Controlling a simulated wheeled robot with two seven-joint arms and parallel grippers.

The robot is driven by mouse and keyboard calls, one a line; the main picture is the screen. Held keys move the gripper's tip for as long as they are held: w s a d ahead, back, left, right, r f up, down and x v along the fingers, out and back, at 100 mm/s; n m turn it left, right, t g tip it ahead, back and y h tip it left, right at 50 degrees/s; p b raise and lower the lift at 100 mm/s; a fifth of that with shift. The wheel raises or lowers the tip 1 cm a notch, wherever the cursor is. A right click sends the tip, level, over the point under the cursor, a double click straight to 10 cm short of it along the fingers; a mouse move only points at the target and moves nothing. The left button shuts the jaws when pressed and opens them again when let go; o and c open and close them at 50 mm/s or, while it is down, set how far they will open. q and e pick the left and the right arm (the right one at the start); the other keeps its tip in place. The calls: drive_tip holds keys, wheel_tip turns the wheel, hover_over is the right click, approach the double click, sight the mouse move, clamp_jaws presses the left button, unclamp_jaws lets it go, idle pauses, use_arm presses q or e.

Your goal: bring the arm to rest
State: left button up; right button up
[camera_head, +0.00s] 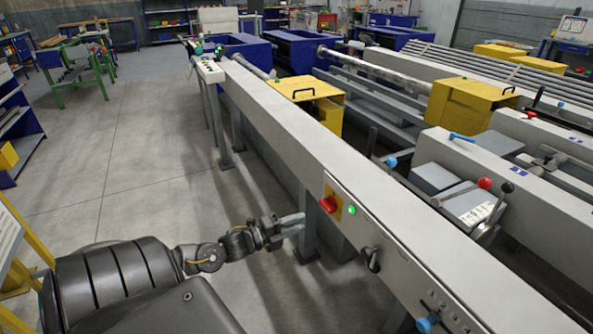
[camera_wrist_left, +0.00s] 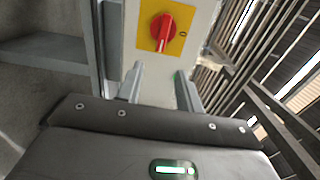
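My left arm reaches in from the lower left in the head view. Its gripper (camera_head: 292,224) is in front of the long grey runout table (camera_head: 290,120), close to the side panel and left of a red rotary switch (camera_head: 328,204) on a yellow plate. In the left wrist view the two fingers (camera_wrist_left: 160,84) stand apart with nothing between them. The red switch (camera_wrist_left: 163,32) shows just beyond the fingertips, and the fingers do not touch it. My right gripper is not in view.
A green light (camera_head: 351,210), a black knob (camera_head: 370,258) and a blue knob (camera_head: 426,324) sit on the same table side. A yellow box (camera_head: 310,92) stands farther back along the table. Open concrete floor (camera_head: 130,150) lies to the left.

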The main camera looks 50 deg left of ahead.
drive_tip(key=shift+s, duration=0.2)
